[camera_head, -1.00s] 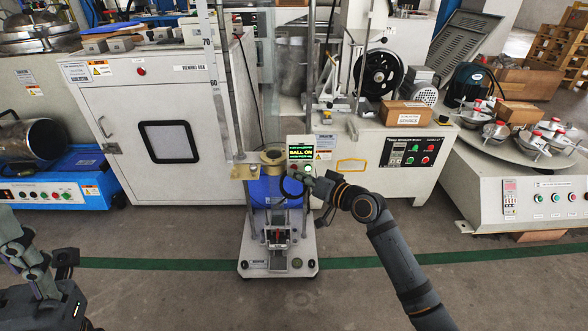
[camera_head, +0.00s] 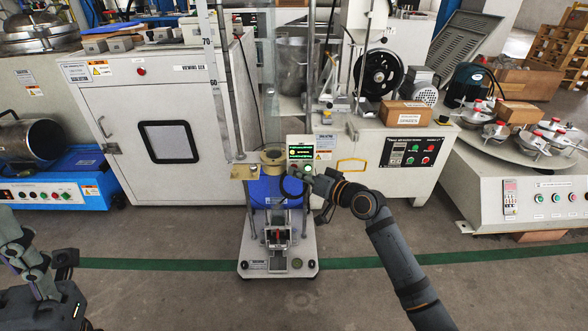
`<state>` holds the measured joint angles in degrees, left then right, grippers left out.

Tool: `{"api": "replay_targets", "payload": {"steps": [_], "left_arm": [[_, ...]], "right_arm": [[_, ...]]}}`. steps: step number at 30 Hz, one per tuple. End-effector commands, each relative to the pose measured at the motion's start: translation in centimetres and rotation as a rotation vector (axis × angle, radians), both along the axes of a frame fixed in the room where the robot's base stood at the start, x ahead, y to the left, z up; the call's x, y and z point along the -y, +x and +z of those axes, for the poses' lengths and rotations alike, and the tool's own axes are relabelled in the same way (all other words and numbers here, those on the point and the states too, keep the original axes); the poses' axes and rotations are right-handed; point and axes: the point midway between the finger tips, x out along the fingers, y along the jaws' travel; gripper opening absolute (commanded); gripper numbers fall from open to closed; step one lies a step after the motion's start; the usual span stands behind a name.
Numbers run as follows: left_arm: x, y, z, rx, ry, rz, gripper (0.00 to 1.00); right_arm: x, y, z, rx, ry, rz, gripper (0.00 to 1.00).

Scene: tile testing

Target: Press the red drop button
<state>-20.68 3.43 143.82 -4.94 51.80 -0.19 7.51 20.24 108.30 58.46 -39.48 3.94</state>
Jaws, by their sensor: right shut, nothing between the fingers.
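A tall drop-test stand (camera_head: 279,265) stands in the middle, with a small control box (camera_head: 300,141) and lit green display on its right post. My right gripper (camera_head: 300,176) is shut and empty, at the lower part of this control box. The red drop button cannot be made out clearly; the gripper covers part of the box's lower face. I cannot tell whether the fingertips touch the box. My left arm is at the lower left edge; its gripper (camera_head: 68,262) is small and dark, and its jaw state is unclear.
A cream machine (camera_head: 385,165) with a black panel is behind my right arm, and a round table machine (camera_head: 540,200) is at the right. The front floor is clear.

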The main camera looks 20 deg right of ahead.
Motion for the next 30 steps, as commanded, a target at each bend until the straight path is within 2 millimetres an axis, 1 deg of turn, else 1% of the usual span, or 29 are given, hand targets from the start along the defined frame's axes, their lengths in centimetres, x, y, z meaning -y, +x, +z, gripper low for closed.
{"api": "replay_targets", "payload": {"steps": [7,15,25,30], "left_arm": [[0.0,0.0,0.3,0.000,0.000,0.000,0.40],[0.0,0.0,1.1,0.000,0.000,0.000,0.40],[0.0,0.0,1.2,0.000,0.000,0.000,0.40],[0.0,0.0,2.1,0.000,0.000,0.000,0.40]], "right_arm": [[-0.1,-0.3,0.1,0.001,-0.001,0.000,0.00],[-0.5,-1.6,0.2,0.000,-0.001,0.000,0.00],[-0.5,-1.8,0.1,0.000,-0.001,0.000,0.00],[-0.9,-3.3,0.2,-0.001,-0.001,0.000,0.00]]}}
